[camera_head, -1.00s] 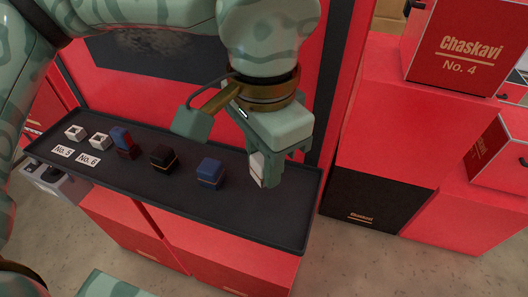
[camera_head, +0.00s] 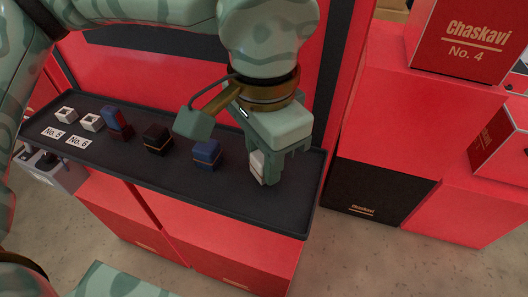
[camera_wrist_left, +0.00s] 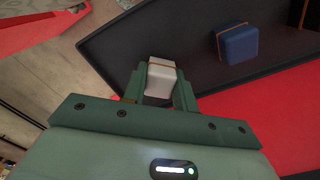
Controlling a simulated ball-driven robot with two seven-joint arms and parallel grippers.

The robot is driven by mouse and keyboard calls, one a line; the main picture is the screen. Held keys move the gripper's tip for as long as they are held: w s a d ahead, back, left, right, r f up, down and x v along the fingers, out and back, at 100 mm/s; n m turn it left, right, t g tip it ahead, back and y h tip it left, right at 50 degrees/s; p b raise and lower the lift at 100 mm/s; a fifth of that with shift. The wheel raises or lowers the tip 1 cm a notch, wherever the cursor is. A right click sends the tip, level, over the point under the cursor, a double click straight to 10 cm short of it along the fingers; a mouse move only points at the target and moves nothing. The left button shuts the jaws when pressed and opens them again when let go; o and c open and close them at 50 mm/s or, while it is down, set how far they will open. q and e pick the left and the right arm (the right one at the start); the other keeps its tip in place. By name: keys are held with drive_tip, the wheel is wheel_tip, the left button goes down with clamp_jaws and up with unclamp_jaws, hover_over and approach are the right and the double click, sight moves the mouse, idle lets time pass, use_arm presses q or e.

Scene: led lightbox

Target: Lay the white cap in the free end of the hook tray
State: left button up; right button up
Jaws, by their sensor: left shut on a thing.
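The hook tray (camera_head: 225,195) is a long black tray with a low rim, in front of a red panel. My left gripper (camera_head: 266,178) is shut on the white cap (camera_head: 257,166), over the tray's bare right end. In the left wrist view, the white cap (camera_wrist_left: 161,76), with a tan band, sits between the fingertips (camera_wrist_left: 160,85) with the dark tray (camera_wrist_left: 190,28) behind it. I cannot tell whether the cap touches the tray floor. The fingers hide part of the cap. My right gripper is out of view.
A blue cap (camera_head: 207,154) is the nearest neighbour, left of the gripper. Further left are a black cap (camera_head: 157,139), a blue and dark red pair (camera_head: 117,123) and two white square holders (camera_head: 91,122) with labels. Red boxes (camera_head: 400,120) stand to the right.

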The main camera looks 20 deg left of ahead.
use_arm(q)
drive_tip(key=shift+f+b, duration=0.55)
drive_tip(key=shift+f, duration=0.1)
drive_tip(key=o, duration=1.1)
drive_tip(key=shift+o, duration=0.2)
drive_tip(key=shift+r, duration=0.2)
wheel_tip(320, 180, up, 9)
drive_tip(key=shift+r, duration=0.1)
wheel_tip(320, 180, up, 7)
drive_tip(key=p, duration=0.4)
